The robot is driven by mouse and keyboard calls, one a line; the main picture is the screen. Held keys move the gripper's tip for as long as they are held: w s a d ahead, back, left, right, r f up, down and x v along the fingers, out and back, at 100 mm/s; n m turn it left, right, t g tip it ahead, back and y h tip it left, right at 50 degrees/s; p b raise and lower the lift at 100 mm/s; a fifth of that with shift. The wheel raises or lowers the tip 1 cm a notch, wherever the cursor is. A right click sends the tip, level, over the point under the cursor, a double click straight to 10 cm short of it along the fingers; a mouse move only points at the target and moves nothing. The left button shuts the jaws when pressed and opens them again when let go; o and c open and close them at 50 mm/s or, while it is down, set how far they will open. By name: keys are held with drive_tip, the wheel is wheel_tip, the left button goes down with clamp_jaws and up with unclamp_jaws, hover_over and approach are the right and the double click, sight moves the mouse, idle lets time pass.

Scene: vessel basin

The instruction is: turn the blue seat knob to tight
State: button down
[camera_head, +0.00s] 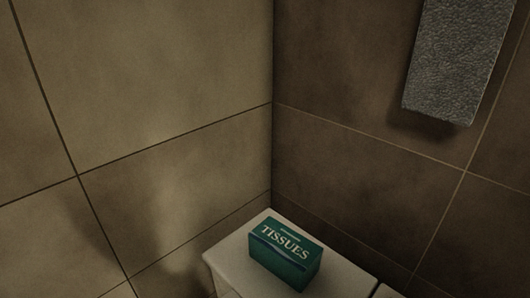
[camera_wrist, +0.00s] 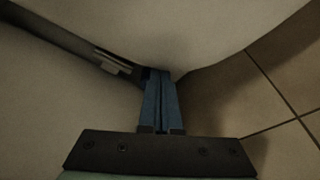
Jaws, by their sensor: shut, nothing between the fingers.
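My gripper (camera_wrist: 160,82) shows in the wrist view, with its two blue-grey fingers shut together and nothing visible between them. Its tips are at the end of a dark bar (camera_wrist: 62,42) that runs in from the upper left along a pale, smooth surface (camera_wrist: 190,35). A small dark piece sits at the tips; I cannot tell whether it is part of the blue seat knob or whether the fingers touch it. I cannot make out the knob clearly in either view. My gripper is not in the head view.
In the head view a green tissue box (camera_head: 285,254) stands on a white ledge (camera_head: 232,262) in the tiled corner. A grey towel (camera_head: 455,60) hangs at the upper right. In the wrist view brown tiles (camera_wrist: 285,75) lie at the right.

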wheel_tip(320, 180, up, 5)
drive_tip(key=p, duration=0.3)
drive_tip(key=shift+f+p, duration=0.15)
drive_tip(key=shift+p, duration=0.25)
wheel_tip(320, 180, down, 6)
drive_tip(key=w+m+g+h+b, duration=0.1)
drive_tip(key=m+g+h+b, duration=0.1)
drive_tip(key=m+b, duration=1)
drive_tip(key=b, duration=0.7)
drive_tip(key=shift+a, duration=0.4)
drive_tip(key=shift+w+d, duration=0.3)
